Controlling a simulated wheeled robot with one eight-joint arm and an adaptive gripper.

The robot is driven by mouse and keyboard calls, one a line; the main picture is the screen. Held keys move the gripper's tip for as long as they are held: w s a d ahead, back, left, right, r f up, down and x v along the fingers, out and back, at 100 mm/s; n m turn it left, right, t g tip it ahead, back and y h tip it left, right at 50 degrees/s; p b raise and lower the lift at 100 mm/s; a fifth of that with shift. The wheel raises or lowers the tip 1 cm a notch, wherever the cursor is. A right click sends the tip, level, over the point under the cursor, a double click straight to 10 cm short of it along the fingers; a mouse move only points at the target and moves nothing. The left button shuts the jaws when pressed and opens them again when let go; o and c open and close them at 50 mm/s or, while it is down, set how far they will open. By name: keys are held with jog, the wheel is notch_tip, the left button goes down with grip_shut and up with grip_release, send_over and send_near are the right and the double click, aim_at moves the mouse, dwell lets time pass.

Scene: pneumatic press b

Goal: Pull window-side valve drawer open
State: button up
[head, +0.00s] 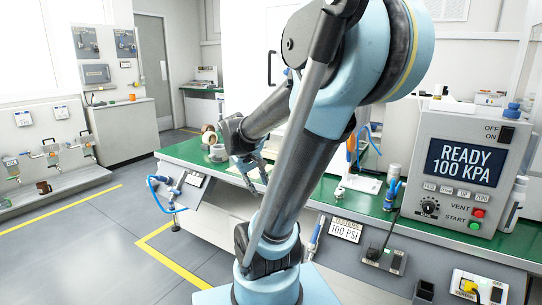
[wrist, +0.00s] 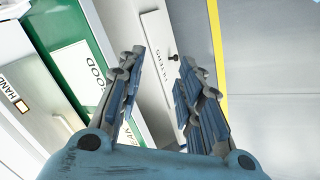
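My gripper (wrist: 160,68) is open and empty in the wrist view, its two fingers spread apart. A pale drawer front (wrist: 154,28) with a dark knob (wrist: 173,58) shows beyond and between the fingertips. Its lettering is partly hidden and seems to end in "LTERS"; I cannot read "valve" on any front. The drawer looks shut, and no finger visibly touches the knob. In the head view my gripper (head: 254,172) is over the left part of the green bench (head: 185,150), and my arm hides much of the bench front.
A white "GOOD" label (wrist: 88,68) lies on the green surface beside the fingers. The control box (head: 463,165) reads "READY 100 KPA" at right. A blue hose (head: 157,193) hangs at the bench's left end. Grey floor (head: 90,245) is open at left.

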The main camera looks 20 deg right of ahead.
jog(key=w+d+r+h, duration=0.2)
jog(key=w+d, duration=0.1)
jog(key=w, duration=0.6)
jog(key=n+t+h, duration=0.2)
jog(key=h, duration=0.7)
send_near(270, 152)
jog(key=shift+n, duration=0.3)
jog(key=x, duration=1.1)
grip_shut()
